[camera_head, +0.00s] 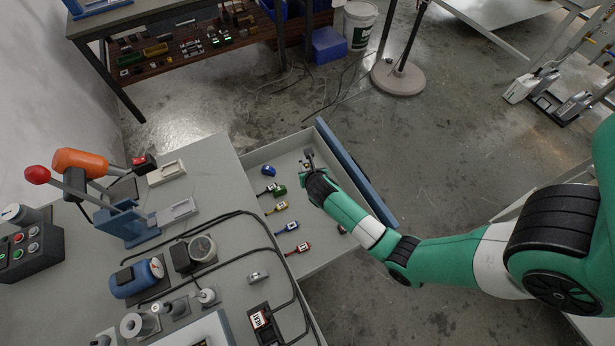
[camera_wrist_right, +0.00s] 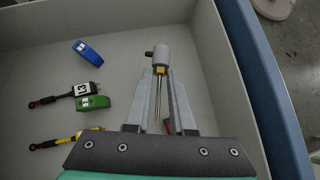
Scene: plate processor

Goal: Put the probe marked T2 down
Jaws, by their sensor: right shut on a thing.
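My right gripper (camera_head: 309,158) is over the far end of the open drawer (camera_head: 315,262). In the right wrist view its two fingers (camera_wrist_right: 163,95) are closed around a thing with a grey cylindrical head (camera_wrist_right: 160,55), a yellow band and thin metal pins. No T2 mark is readable on it. Probes lie in the drawer: a black one (camera_wrist_right: 82,90) with a white label, a yellow one (camera_head: 276,208), a blue one (camera_head: 287,227) and a red one (camera_head: 298,248). Their labels are too small to read surely. My left gripper is not in view.
A green block (camera_wrist_right: 93,103) and a blue block (camera_wrist_right: 88,53) lie left of the gripper in the drawer. The drawer's blue front (camera_head: 355,170) borders it on the right. The workbench (camera_head: 220,165) holds a lever press (camera_head: 128,222), gauges and cables.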

